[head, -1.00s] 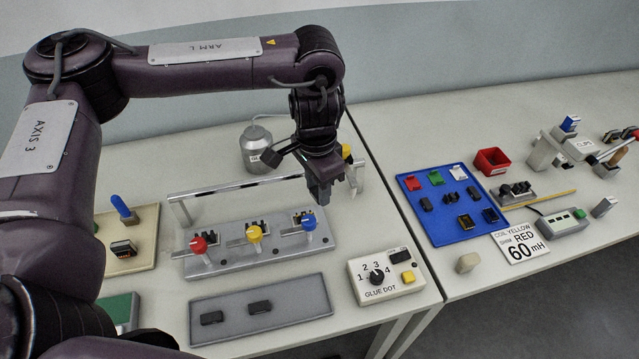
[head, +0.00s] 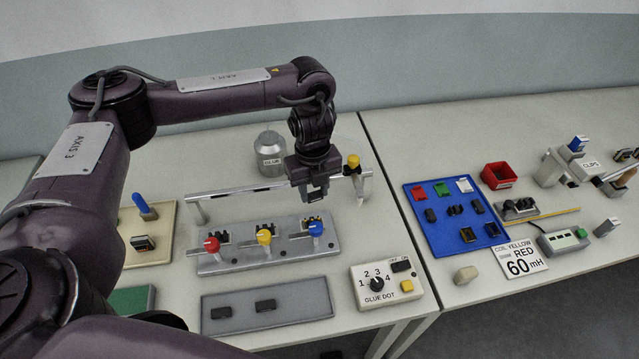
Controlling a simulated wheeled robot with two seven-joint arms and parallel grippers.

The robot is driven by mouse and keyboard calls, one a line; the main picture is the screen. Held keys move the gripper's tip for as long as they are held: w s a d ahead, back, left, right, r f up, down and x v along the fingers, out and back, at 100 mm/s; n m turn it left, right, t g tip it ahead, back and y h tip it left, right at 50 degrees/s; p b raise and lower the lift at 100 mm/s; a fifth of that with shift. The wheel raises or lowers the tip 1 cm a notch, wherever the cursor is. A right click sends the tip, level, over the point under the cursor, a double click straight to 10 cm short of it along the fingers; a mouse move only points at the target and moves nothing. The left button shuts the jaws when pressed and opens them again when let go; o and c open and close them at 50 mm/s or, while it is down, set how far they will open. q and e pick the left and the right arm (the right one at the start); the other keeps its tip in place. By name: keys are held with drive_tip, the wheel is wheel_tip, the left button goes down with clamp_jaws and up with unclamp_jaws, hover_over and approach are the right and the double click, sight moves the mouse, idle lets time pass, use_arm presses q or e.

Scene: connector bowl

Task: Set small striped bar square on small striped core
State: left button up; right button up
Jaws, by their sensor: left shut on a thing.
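My left gripper (head: 316,193) points down above the far side of the grey fixture (head: 330,243), near its blue-knobbed station. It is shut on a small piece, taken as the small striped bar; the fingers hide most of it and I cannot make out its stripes. Dark cores sit in the stations by the red knob (head: 212,244), the yellow knob (head: 264,237) and the blue knob (head: 316,228). Their markings are too small to tell which is the small striped core. The gripper looks apart from the core below it. My right gripper is not in view.
A metal rail (head: 240,199) stands behind the fixture, with a yellow knob (head: 353,161) at its right end. A grey tray (head: 300,311) holds two dark bars in front. The glue dot box (head: 385,292) is front right. A blue tray (head: 440,228) lies on the right table.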

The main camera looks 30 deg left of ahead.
sight(312, 220)
use_arm(q)
drive_tip(key=shift+a+f+m, duration=0.2)
drive_tip(key=shift+a+m, duration=0.15)
drive_tip(key=shift+m, duration=0.75)
drive_tip(key=shift+p, duration=0.3)
drive_tip(key=shift+f+b, duration=2.75)
drive_tip(key=shift+f, duration=1.6)
drive_tip(key=o, duration=1.1)
drive_tip(key=shift+c, duration=0.2)
